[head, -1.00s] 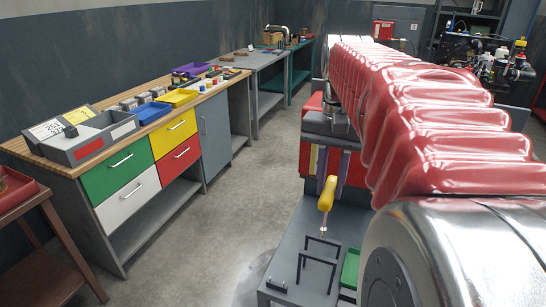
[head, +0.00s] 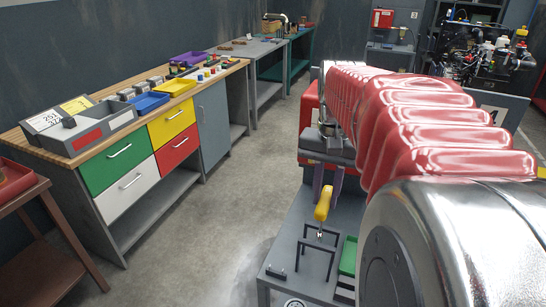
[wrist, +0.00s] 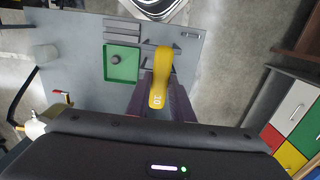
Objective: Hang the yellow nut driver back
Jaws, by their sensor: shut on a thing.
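The yellow nut driver (head: 323,204) is held by my gripper (head: 327,190), whose purple fingers are shut around its handle. It hangs steeply tilted, handle up and short metal shaft down. In the wrist view its yellow handle (wrist: 159,75) lies between the two purple fingers, with "10" on its end. Below it, black frame-like holders (head: 320,252) stand on a grey tabletop. The shaft's lower end overlaps the back holder in the head view; I cannot tell whether they touch. In the wrist view dark bars (wrist: 155,32) show just beyond the handle.
A green tray (head: 347,258) is right of the holders, with a dark round thing inside in the wrist view (wrist: 117,79). A long workbench (head: 100,162) with coloured drawers stands left, beyond clear floor. A brown table (head: 22,205) is at far left. An engine stands at back right.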

